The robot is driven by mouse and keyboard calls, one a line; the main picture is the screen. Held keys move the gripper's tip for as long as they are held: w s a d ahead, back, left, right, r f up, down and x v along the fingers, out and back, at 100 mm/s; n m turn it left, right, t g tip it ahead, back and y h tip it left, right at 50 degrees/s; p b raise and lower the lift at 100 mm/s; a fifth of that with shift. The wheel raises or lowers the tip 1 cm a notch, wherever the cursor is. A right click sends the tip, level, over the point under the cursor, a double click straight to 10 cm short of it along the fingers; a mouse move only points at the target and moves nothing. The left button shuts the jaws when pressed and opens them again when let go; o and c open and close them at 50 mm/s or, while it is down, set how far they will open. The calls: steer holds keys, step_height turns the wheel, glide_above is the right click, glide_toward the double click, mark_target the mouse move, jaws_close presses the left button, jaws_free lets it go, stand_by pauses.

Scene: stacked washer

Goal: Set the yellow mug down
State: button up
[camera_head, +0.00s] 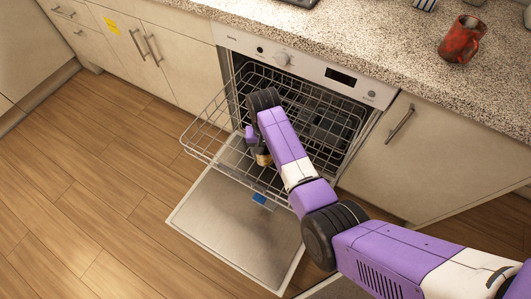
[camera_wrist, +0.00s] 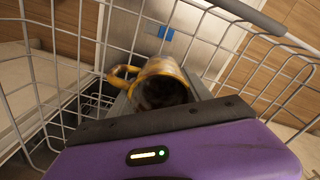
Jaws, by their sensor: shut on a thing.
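The yellow mug (camera_wrist: 162,82) shows in the wrist view just beyond my gripper, its dark opening facing the camera and its handle to the left. In the head view only a small brownish-yellow part of the mug (camera_head: 263,157) shows under my arm. My gripper (camera_wrist: 165,96) is shut on the mug, and its palm hides the mug's near part. The mug is within the outline of the pulled-out wire rack (camera_head: 205,133) of the open dishwasher. I cannot tell whether it touches the rack's floor.
The dishwasher door (camera_head: 235,225) is folded down below the rack, with a blue mark (camera_head: 259,198) on it. Rack wires stand on both sides of my gripper. A red mug (camera_head: 461,39) stands on the speckled counter (camera_head: 400,62). The wooden floor at left is clear.

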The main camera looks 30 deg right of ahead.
steer(key=shift+f, duration=0.3)
steer(key=shift+f, duration=0.1)
steer(key=o, duration=1.7)
steer(key=shift+f, duration=0.1)
step_height(320, 180, up, 12)
steer(key=shift+a+r+p, duration=0.1)
steer(key=shift+r+p, duration=0.1)
steer(key=shift+p, duration=0.9)
steer(key=shift+w, duration=0.15)
